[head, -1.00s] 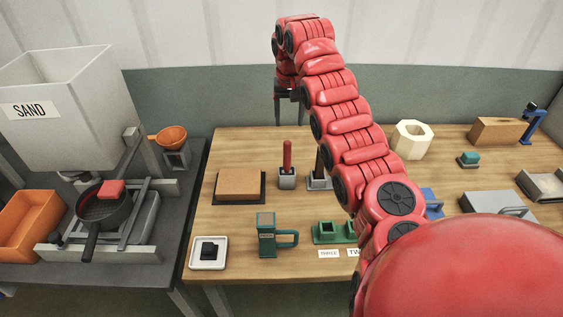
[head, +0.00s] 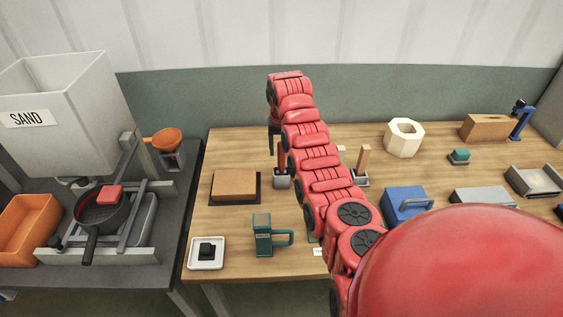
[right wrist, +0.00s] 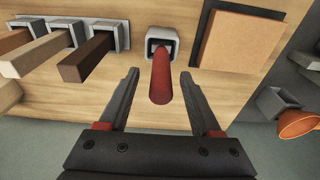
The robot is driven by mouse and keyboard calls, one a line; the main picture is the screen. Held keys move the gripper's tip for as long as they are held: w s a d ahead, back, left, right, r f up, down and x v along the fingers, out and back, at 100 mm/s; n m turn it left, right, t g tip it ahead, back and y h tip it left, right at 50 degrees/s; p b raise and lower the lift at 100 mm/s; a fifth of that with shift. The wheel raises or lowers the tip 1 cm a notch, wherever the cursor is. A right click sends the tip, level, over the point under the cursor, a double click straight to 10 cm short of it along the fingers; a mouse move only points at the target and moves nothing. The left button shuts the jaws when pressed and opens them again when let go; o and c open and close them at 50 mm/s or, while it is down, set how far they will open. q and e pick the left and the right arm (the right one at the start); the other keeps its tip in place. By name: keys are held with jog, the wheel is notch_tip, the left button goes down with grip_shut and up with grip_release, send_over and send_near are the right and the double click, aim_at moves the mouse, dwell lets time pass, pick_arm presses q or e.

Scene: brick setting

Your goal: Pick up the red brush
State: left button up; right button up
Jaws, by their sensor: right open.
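The red brush shows as a red handle (right wrist: 161,80) standing in a small grey holder (right wrist: 163,42) in the right wrist view. In the head view the holder (head: 282,182) stands on the wooden table, with part of the handle hidden by my right arm and gripper. My right gripper (right wrist: 159,74) is open, with one finger on either side of the handle and a gap on both sides. In the head view my right gripper (head: 273,138) is just above the holder. The brush's lower end is hidden in the holder. My left gripper is not in view.
Other holders with brown and tan handles (right wrist: 85,60) stand in a row beside the red one. A brown block on a dark tray (head: 235,184) is left of it. A green mug-like item (head: 263,236) stands in front. A white octagonal ring (head: 403,138) is behind right.

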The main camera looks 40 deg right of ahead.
aim_at(281, 155)
jog(key=shift+w+d+f+p, duration=0.1)
jog(key=shift+f+p, duration=0.15)
jog(key=shift+f, duration=0.35)
jog(key=shift+w+a+f+p, duration=0.1)
jog(key=shift+f+p, duration=0.1)
jog(key=shift+f, duration=0.35)
jog(key=shift+w+d+f+p, duration=0.1)
jog(key=shift+f+p, duration=0.15)
jog(key=shift+f, duration=0.35)
jog(key=shift+c, duration=0.3)
grip_shut()
